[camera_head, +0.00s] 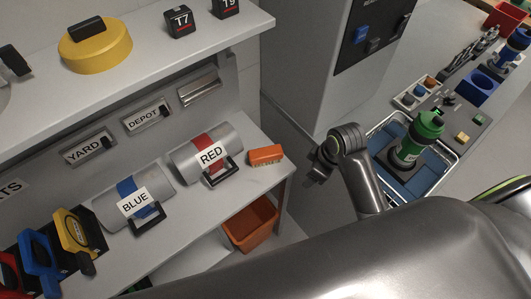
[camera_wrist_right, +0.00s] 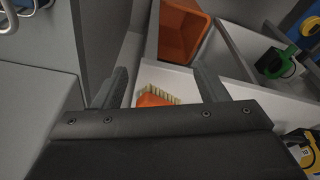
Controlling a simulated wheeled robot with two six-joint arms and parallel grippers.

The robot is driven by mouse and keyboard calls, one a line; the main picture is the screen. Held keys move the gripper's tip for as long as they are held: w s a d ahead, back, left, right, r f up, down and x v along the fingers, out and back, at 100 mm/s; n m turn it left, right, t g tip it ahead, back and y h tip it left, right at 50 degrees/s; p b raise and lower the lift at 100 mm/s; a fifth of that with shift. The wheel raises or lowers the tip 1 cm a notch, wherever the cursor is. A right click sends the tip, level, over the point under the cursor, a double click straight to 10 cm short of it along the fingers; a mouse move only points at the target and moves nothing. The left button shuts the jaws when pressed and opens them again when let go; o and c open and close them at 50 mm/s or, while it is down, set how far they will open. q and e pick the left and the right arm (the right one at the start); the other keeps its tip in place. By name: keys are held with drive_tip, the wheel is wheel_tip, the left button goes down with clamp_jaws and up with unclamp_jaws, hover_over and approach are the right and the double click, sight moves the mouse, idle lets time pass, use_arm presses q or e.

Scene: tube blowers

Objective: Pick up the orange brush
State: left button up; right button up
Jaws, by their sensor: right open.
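The orange brush (camera_head: 265,155) lies on the right end of the grey shelf, just right of the cylinder labelled RED. In the right wrist view the brush (camera_wrist_right: 154,100) shows its orange body and pale bristles between my two fingers, partly hidden by the gripper body. My right gripper (camera_head: 320,165) is to the right of the brush, past the shelf end, and apart from it in the head view. Its fingers (camera_wrist_right: 162,78) are spread, with nothing held between them. My left gripper is not in view.
The RED cylinder (camera_head: 205,151) and BLUE cylinder (camera_head: 137,196) with black handles lie along the shelf. An orange bin (camera_head: 250,226) stands below the shelf end. A grey cabinet (camera_head: 303,62) stands behind.

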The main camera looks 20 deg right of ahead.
drive_tip(key=w+a+r+n+g+y, duration=0.1)
drive_tip(key=w+a+r+n, duration=0.3)
drive_tip(key=w, duration=0.3)
drive_tip(key=w+a+r+n+g+y, duration=0.1)
drive_tip(key=w+r+n, duration=0.3)
drive_tip(key=w+n, duration=0.15)
drive_tip(key=b, duration=0.5)
approach(266, 152)
drive_tip(key=p+x, duration=0.2)
drive_tip(key=x, duration=0.4)
drive_tip(key=shift+a, duration=0.1)
drive_tip(key=shift+p+x, duration=0.7)
drive_tip(key=shift+x, duration=1.7)
drive_tip(key=shift+w+a+f, duration=0.1)
drive_tip(key=shift+f, duration=0.5)
drive_tip(key=shift+f, duration=0.15)
drive_tip(key=c, duration=1.2)
